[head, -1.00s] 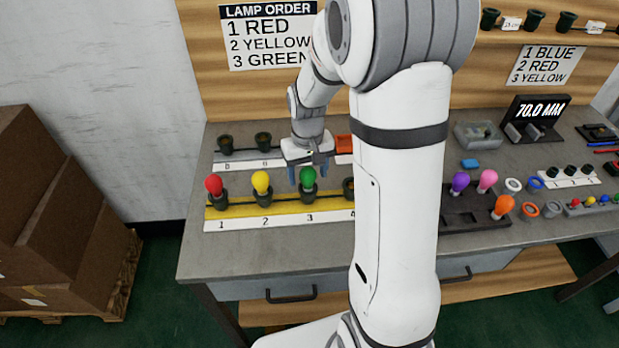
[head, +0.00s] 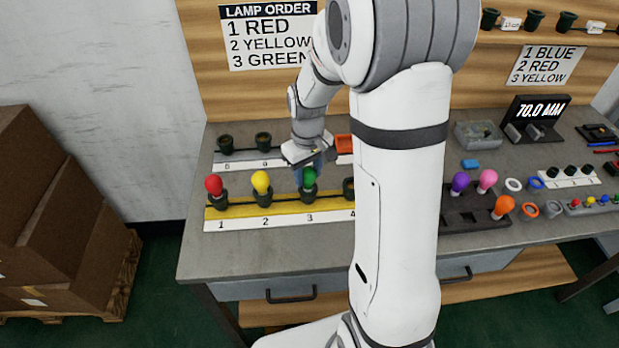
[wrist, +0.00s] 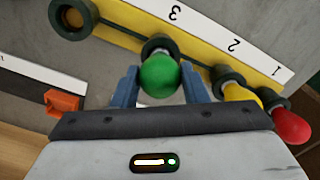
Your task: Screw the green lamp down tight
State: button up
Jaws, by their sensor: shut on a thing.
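The green lamp (head: 309,177) stands in the socket numbered 3 on the yellow strip (head: 285,210). In the wrist view the green lamp (wrist: 160,75) sits between the two blue fingers of my gripper (wrist: 160,88). My gripper (head: 309,172) is shut on the green lamp from behind and above. The dark socket (wrist: 158,45) shows just beyond the lamp. How far the lamp's base sits in the socket is hidden.
A yellow lamp (head: 261,182) and a red lamp (head: 214,185) stand in sockets 2 and 1, close to my gripper's side. Socket 4 (head: 348,188) is empty, partly behind my arm. An orange block (head: 343,143) and empty sockets (head: 263,141) lie behind the strip.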

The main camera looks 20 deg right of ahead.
jog(key=shift+c, duration=1.3)
jog(key=m, duration=0.4)
jog(key=shift+m, duration=0.3)
jog(key=shift+m, duration=0.8)
jog(key=o, duration=0.9)
notch_tip(320, 180, up, 8)
jog(key=shift+f, duration=0.15)
